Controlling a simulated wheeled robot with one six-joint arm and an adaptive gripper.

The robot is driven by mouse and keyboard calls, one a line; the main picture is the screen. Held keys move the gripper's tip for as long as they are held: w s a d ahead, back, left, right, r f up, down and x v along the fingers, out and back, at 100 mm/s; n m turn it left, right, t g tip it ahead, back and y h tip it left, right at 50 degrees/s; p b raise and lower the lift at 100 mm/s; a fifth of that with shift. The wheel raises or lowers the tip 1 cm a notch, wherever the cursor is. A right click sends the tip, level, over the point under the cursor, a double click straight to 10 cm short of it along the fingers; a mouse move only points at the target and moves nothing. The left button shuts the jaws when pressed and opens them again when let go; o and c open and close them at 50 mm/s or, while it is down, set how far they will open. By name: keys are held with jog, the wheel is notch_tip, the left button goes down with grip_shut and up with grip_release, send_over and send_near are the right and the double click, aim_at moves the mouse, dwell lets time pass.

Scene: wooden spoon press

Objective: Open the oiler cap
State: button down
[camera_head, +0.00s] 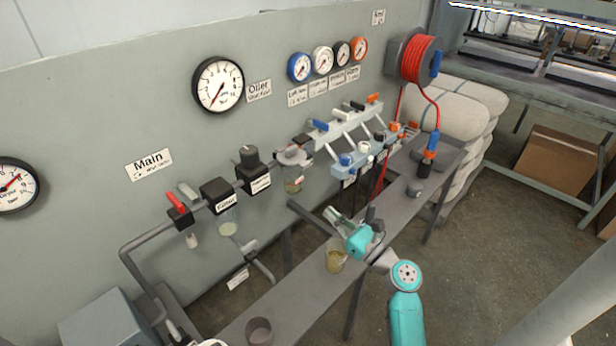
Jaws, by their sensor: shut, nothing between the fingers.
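The oiler (293,182) appears to be the clear-bowled unit on the wall pipe, right of the black filter and regulator blocks. Its round grey top (292,155) carries a reddish part; I cannot tell clearly whether this is the cap or whether it is seated. My gripper (331,213) is shut and empty, to the right of and below the oiler, apart from it. The teal wrist is behind it, above the bench. A clear cup of yellowish liquid (336,258) stands on the bench below my wrist.
The narrow grey bench (290,292) runs along the wall, with a dark cup (259,331) at its near end. A manifold with coloured valves (355,140) juts out right of the oiler. A red hose reel (418,58) hangs farther right.

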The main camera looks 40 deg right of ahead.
aim_at(298, 167)
jog(key=x, duration=0.7)
jog(key=r+x, duration=0.1)
jog(key=x, duration=0.2)
jog(key=shift+w+d, duration=0.1)
jog(key=shift+d, duration=0.25)
notch_tip(298, 167, up, 2)
jog(key=shift+r, duration=1.05)
